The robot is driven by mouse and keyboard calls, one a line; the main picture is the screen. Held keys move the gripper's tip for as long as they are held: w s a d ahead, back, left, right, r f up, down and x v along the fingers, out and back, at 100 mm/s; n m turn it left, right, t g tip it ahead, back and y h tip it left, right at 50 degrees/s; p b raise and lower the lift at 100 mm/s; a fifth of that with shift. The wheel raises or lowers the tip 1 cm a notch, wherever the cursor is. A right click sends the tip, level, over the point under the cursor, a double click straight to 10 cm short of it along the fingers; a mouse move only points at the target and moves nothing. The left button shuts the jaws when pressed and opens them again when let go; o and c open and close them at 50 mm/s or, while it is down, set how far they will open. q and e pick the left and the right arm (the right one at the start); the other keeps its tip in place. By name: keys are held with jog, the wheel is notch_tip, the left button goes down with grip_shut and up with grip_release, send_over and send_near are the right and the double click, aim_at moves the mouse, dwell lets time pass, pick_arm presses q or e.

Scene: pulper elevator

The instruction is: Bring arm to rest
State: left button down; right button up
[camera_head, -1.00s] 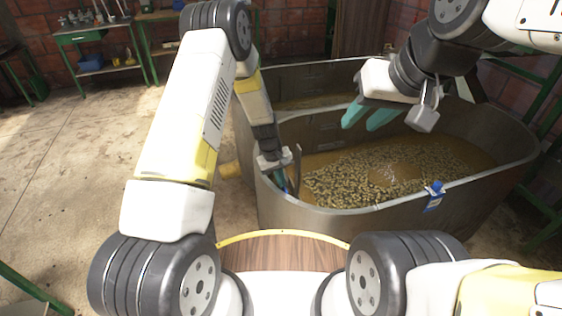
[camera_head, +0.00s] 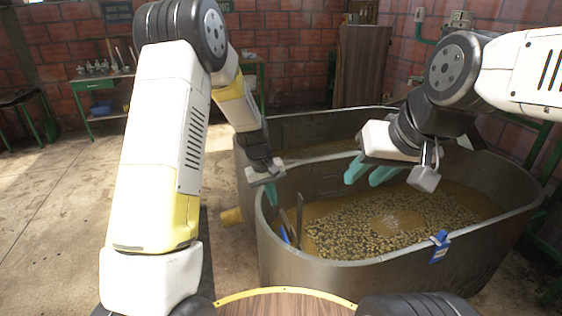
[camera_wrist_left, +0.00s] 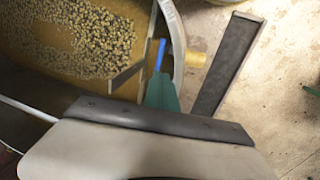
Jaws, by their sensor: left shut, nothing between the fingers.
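My left arm reaches forward from the left. Its gripper (camera_head: 270,193) has teal fingers, shut and empty, above the left end of a large metal tank (camera_head: 345,272). In the left wrist view the teal fingers (camera_wrist_left: 162,95) show together, pointing at the tank rim. Below them in the tank a thin blue piece (camera_head: 284,236) and a flat strip (camera_head: 299,214) stand tilted against the left inner wall, apart from the fingers. My right gripper (camera_head: 370,172) hangs over the tank's middle, its two teal fingers spread with nothing between them.
The tank holds brown liquid with floating beans (camera_head: 390,220). A green workbench (camera_head: 100,88) stands back left. The floor at left is clear.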

pick_arm(q)
jog(key=s+a+r+m+t, duration=0.15)
jog(key=s+r, duration=0.25)
jog(key=r, duration=0.5)
jog(key=s+a+r+t, duration=0.1)
jog(key=s+a+r, duration=0.25)
jog(key=r, duration=0.55)
jog(key=s+a+r+m+t, duration=0.1)
jog(key=s+r, duration=0.3)
jog(key=s, duration=0.5)
jog(key=s+a+r+m+t, duration=0.1)
jog(key=s+a+r, duration=0.3)
jog(key=s, duration=0.5)
jog(key=shift+s+r+t, duration=0.3)
jog(key=shift+s+t, duration=0.1)
jog(key=shift+t, duration=0.05)
jog(key=shift+m, duration=0.25)
